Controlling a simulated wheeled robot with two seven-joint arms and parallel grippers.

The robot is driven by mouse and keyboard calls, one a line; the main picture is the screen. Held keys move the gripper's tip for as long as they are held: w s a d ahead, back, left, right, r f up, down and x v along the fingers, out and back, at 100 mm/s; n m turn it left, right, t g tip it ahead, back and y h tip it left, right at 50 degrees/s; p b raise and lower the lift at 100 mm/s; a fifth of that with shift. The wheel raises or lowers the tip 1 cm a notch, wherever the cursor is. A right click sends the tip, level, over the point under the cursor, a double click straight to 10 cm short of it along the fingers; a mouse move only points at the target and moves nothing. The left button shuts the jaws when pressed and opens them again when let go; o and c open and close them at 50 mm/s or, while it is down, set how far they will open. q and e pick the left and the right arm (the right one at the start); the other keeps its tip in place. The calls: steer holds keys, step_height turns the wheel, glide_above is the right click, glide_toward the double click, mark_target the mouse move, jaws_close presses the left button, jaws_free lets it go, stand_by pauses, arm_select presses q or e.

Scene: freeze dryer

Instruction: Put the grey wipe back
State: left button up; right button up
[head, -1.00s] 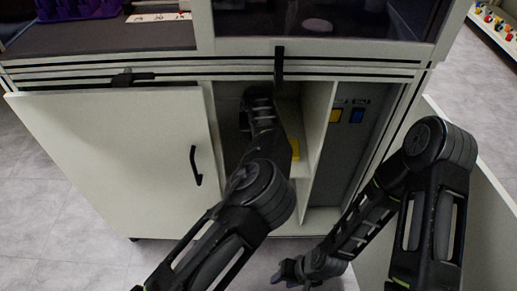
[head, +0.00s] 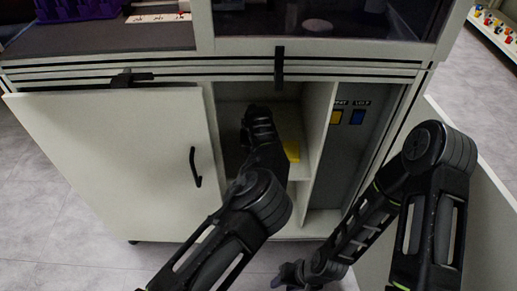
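I cannot make out a grey wipe in the head view. A yellow item (head: 292,151), flat and partly covered by my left arm, lies on the shelf (head: 289,119) in the open cabinet. My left arm reaches through the cabinet opening over this shelf, and its gripper is hidden behind its own links. My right gripper (head: 291,273) hangs low in front of the cabinet, near the bottom edge of the view. It is small and dark, so I cannot tell whether its fingers are open or holding anything.
The left cabinet door (head: 115,165) with a black handle (head: 195,167) stands beside the opening. A pale panel (head: 480,190) stands at right.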

arm_select(q)
steer(key=shift+f, duration=0.15)
steer(key=o, duration=1.3)
steer(key=shift+r, duration=0.35)
steer(key=p+v, duration=0.1)
steer(key=v, duration=0.6)
steer(key=shift+s+r, duration=0.1)
